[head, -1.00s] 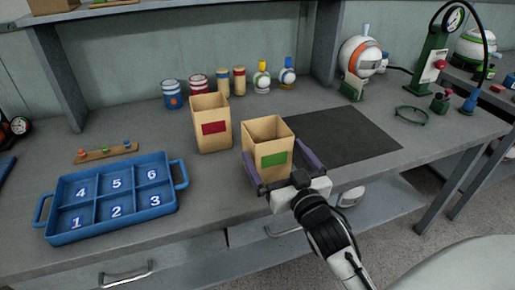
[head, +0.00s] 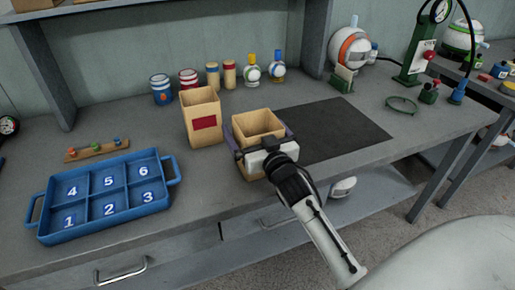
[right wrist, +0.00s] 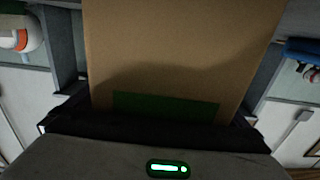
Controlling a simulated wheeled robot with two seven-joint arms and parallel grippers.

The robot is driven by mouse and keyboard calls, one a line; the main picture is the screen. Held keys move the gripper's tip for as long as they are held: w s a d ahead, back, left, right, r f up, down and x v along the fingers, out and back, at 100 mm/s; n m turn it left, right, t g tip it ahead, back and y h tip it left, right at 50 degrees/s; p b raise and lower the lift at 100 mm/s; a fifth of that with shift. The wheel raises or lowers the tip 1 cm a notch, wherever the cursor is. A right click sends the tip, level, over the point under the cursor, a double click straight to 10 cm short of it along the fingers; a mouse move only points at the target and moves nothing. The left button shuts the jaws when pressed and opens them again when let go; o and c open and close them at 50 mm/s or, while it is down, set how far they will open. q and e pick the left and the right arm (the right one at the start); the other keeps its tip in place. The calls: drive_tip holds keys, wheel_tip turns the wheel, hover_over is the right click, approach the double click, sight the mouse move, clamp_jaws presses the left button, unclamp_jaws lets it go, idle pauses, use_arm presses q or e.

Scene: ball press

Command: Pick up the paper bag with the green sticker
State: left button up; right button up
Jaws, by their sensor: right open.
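The paper bag with the green sticker (head: 262,121) is an open-topped brown bag standing on the workbench. Its green sticker is hidden by my gripper in the head view. In the right wrist view the bag (right wrist: 180,50) fills the middle, with the green sticker (right wrist: 165,106) low on its face. My right gripper (head: 258,138) is open, with its fingers on either side of the bag; I cannot tell whether they touch it. A second paper bag with a red sticker (head: 201,108) stands just left of it. My left gripper is not in view.
A blue tray with numbered compartments (head: 150,209) lies at the left. A dark mat (head: 335,130) lies right of the bag. Several cans and bottles (head: 251,72) stand along the back wall. A round helmet-like object (head: 350,47) stands at the back right.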

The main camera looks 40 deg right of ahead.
drive_tip(key=c, duration=1)
